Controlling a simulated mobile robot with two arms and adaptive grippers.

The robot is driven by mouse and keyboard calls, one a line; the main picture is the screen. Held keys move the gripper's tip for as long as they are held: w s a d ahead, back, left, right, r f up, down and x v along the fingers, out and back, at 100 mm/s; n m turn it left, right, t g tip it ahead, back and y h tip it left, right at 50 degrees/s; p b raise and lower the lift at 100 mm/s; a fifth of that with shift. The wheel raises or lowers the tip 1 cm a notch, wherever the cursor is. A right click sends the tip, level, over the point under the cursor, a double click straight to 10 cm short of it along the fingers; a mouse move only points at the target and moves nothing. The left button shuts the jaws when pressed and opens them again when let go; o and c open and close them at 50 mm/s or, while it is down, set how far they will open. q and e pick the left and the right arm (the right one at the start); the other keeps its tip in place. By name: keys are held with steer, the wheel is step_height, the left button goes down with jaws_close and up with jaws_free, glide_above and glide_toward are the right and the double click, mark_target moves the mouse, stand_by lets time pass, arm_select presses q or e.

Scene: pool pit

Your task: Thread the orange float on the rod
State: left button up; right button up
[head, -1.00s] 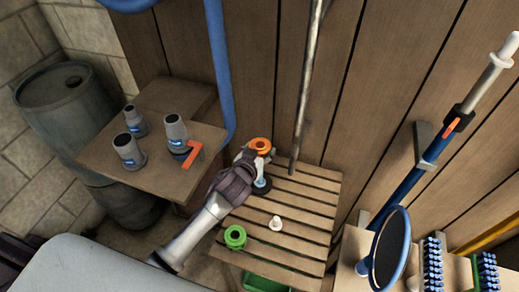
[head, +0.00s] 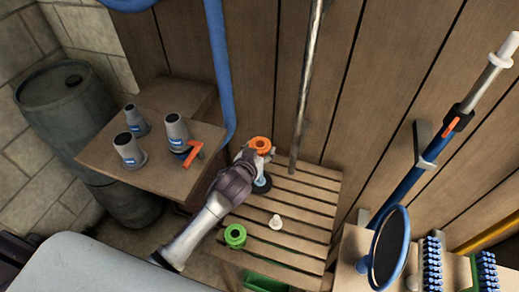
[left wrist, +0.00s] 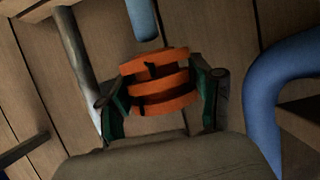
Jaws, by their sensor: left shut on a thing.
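My left gripper (head: 257,156) is shut on the orange float (head: 260,144) above the back of the slatted table (head: 291,242). In the left wrist view the float (left wrist: 159,81) shows stacked orange rings between my two green-padded fingers (left wrist: 160,100). A light blue piece (head: 262,184), perhaps the rod's lower part, shows just below the gripper on a dark round base. My gripper hides most of it, so I cannot tell whether the float is around it. A blue cylinder end (left wrist: 142,18) shows beyond the float in the wrist view. My right gripper is not in view.
A green float (head: 235,236) and a small white piece (head: 276,222) lie on the slats. A metal pole (head: 305,100) stands behind, near the plank wall. A blue pipe (head: 215,60) runs at left. Brushes (head: 432,265) and a round blue-rimmed tool (head: 388,245) are at right.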

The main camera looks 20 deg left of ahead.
mark_target(260, 182)
arm_select(q)
steer(key=shift+f+b, duration=0.3)
steer(key=shift+f, duration=0.25)
steer(key=shift+f+b, duration=0.7)
steer(key=shift+f, duration=0.2)
steer(key=shift+f+b, duration=1.4)
steer(key=shift+f, duration=0.5)
steer(key=shift+f+b, duration=0.4)
steer(key=shift+f, duration=0.1)
steer(key=shift+f+b, duration=1.3)
steer(key=shift+f, duration=0.55)
steer(key=shift+f, duration=0.15)
steer(key=shift+f+b, duration=1.05)
steer(key=shift+f, duration=0.3)
